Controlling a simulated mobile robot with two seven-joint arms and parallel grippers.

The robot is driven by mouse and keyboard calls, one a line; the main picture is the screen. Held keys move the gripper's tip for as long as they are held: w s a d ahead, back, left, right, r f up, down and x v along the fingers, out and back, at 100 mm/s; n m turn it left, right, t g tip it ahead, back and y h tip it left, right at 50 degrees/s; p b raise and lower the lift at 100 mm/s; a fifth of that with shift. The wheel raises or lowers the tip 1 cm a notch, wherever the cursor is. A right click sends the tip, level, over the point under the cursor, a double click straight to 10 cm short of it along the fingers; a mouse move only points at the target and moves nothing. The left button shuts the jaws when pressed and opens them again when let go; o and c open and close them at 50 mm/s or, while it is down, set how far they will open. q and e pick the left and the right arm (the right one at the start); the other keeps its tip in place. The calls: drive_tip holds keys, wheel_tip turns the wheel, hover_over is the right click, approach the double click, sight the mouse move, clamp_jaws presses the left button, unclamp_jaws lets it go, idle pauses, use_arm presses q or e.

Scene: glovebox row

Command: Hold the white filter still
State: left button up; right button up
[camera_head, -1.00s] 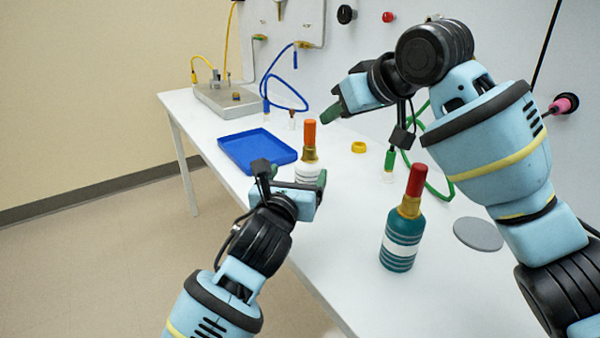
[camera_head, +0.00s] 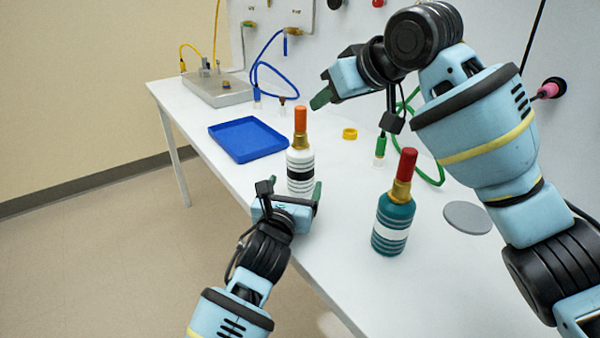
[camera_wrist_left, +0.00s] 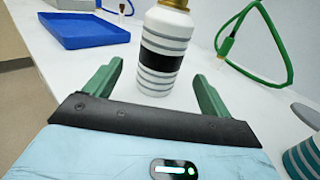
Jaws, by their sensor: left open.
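The white filter (camera_head: 300,170) is a white bottle with dark bands, a gold neck and an orange cap. It stands upright on the table. My left gripper (camera_head: 291,195) is open at its near side, low down, and hides its base in the head view. In the left wrist view the filter (camera_wrist_left: 163,60) stands between the two spread green fingers, towards their tips, with gaps on both sides. My right gripper (camera_head: 321,98) is above the table behind the filter. Only one green finger shows clearly, so its opening cannot be judged.
A teal bottle with a red cap (camera_head: 394,212) stands right of the filter. A blue tray (camera_head: 247,139) lies to the left. The table's near edge runs below my left gripper.

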sight(297, 180)
use_arm(q)
drive_tip(key=shift+x, duration=3.1)
drive_tip(key=shift+d+f, duration=0.1)
drive_tip(key=c, duration=1.2)
